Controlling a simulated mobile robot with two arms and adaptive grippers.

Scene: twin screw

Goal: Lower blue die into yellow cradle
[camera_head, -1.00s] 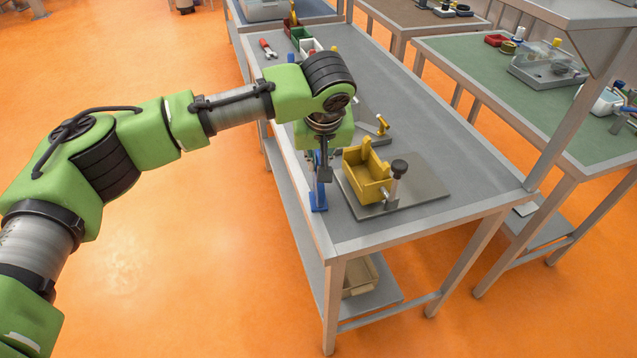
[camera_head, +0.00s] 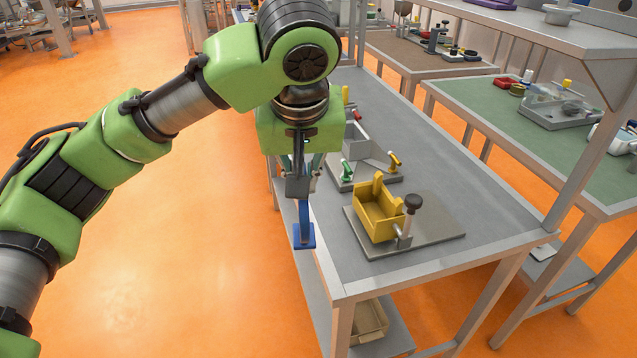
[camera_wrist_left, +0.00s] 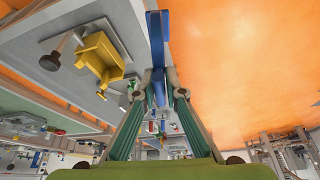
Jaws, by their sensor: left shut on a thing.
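The blue die (camera_head: 304,236) hangs upright below my left gripper (camera_head: 300,190), which is shut on its upper part. In the head view it is at the table's left edge, left of the yellow cradle and apart from it. In the left wrist view the blue die (camera_wrist_left: 155,45) stretches up from between the fingers of my left gripper (camera_wrist_left: 165,92). The yellow cradle (camera_head: 378,213) is an open box on a grey plate (camera_head: 440,235); it also shows in the left wrist view (camera_wrist_left: 100,58). My right gripper is in neither view.
A black-knobbed post (camera_head: 408,218) stands at the cradle's front right. Behind the cradle is a grey fixture with a green clamp (camera_head: 347,172) and a yellow clamp (camera_head: 394,161). A bin (camera_head: 368,320) sits on the shelf below. The grey tabletop (camera_head: 470,190) right of the fixtures is clear.

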